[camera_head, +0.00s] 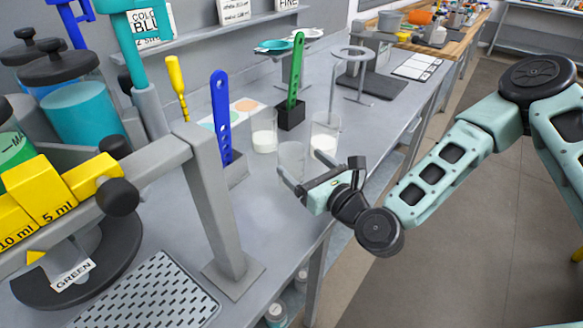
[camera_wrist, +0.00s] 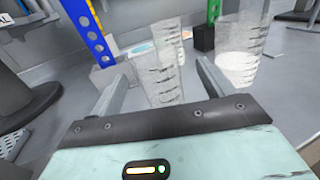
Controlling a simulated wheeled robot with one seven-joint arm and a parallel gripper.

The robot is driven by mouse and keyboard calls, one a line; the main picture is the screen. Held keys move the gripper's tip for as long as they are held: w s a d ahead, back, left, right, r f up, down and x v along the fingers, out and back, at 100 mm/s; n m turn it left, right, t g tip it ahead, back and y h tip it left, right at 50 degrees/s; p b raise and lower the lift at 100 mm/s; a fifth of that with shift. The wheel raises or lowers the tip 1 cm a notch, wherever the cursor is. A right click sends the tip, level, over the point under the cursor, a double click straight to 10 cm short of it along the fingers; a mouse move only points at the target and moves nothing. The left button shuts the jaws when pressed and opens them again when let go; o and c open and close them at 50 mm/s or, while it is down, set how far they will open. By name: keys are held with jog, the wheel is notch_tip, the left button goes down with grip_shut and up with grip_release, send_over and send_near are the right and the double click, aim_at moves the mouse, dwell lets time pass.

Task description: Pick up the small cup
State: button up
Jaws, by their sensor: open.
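A small clear, empty-looking cup (camera_head: 291,156) stands upright on the grey bench, just in front of my gripper (camera_head: 300,172). In the wrist view the clear cup (camera_wrist: 160,84) shows between the two fingers of my gripper (camera_wrist: 160,80). The fingers are spread apart and open, one on each side of it; I cannot tell whether either touches it. Its base is hidden behind the gripper body in the wrist view. A taller clear cup with white contents (camera_head: 325,138) stands just behind and to the right. Another cup with white contents (camera_head: 264,134) stands behind and to the left.
A blue perforated paddle (camera_head: 221,118) stands in a grey block on the left, and a green one (camera_head: 296,72) in a dark block behind. A ring stand (camera_head: 350,55) is at the back. A grey post (camera_head: 218,205) rises at left. The bench front is mostly clear.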

jog(key=p+x, duration=0.1)
jog(key=x, duration=0.3)
jog(key=shift+s+a+r, duration=0.2)
jog(key=shift+w+a+f+p, duration=0.2)
jog(key=shift+w+p, duration=0.1)
jog(key=shift+w, duration=0.1)
jog(key=c, duration=1)
jog(key=shift+r, duration=0.15)
jog(key=shift+c, duration=0.2)
